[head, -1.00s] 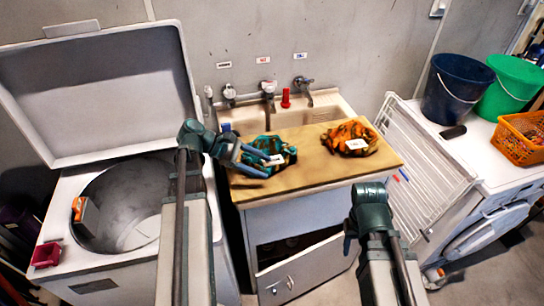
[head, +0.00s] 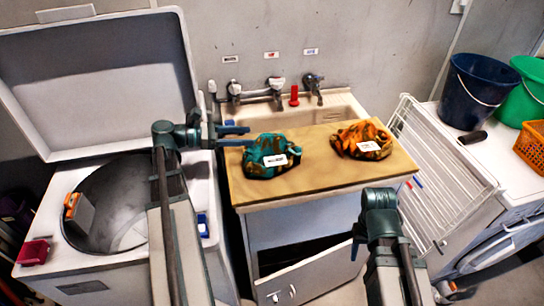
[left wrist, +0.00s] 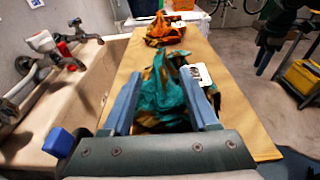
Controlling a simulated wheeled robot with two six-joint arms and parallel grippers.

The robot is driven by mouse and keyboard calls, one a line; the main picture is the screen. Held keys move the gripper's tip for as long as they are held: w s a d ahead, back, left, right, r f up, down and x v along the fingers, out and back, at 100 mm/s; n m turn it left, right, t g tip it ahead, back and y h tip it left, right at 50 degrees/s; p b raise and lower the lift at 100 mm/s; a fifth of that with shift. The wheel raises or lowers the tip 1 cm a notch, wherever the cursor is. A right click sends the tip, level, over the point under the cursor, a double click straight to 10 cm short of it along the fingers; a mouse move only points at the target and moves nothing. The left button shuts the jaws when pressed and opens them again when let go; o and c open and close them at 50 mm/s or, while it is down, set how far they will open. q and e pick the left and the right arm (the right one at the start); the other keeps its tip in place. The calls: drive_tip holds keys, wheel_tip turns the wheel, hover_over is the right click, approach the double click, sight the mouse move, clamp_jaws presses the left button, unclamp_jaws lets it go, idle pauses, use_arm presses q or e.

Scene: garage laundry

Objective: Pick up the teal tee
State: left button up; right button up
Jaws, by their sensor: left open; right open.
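The teal tee (head: 262,158) is a crumpled teal and brown-orange bundle with a white label, on the left part of the wooden board (head: 310,188). My left gripper (head: 248,136) is open, its blue fingers pointing right at the tee's upper left edge in the head view. In the left wrist view the tee (left wrist: 160,95) shows between and beyond the two spread fingers; I cannot tell whether they touch it. My right gripper (head: 358,246) is low in front of the cabinet, its fingers mostly hidden behind my wrist.
An orange patterned bundle (head: 350,138) with a white label lies on the board to the right. Taps (head: 275,86) and a sink (head: 345,105) are behind. An open-lidded washer (head: 60,195) stands left, a white rack (head: 440,180) and buckets (head: 468,95) right.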

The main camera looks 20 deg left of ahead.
sight(271, 143)
use_arm(q)
drive_tip(key=shift+x, duration=1.95)
drive_tip(key=shift+w+d+f+b, duration=0.2)
drive_tip(key=shift+d+f+b, duration=0.1)
drive_tip(key=shift+d+b, duration=0.25)
drive_tip(key=x, duration=0.4)
drive_tip(key=shift+s+b, duration=0.1)
drive_tip(key=shift+b, duration=0.3)
clamp_jaws()
